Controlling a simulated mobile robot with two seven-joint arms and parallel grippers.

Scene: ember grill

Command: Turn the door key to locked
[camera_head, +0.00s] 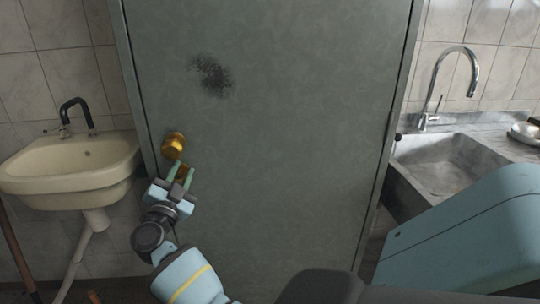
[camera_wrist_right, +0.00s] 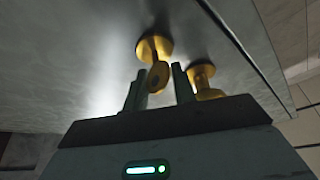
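The grey door (camera_head: 290,130) fills the middle of the head view and looks closed. A round brass knob (camera_head: 174,145) is near its left edge. The brass key (camera_head: 182,171) sits just below the knob, partly hidden by my gripper. In the wrist view the key's bow (camera_wrist_right: 157,76) stands out from a round brass plate (camera_wrist_right: 153,47), and the knob (camera_wrist_right: 203,80) is to the right. My right gripper (camera_head: 180,172) is at the key, its fingers apart on either side of the bow (camera_wrist_right: 159,84). A gap shows by the right finger. My left gripper is not in view.
A cream washbasin (camera_head: 70,165) with a black tap is on the wall left of the door. A grey stone sink (camera_head: 445,165) with a curved metal tap (camera_head: 460,60) is at the right. A dark smudge (camera_head: 212,75) marks the door's upper part.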

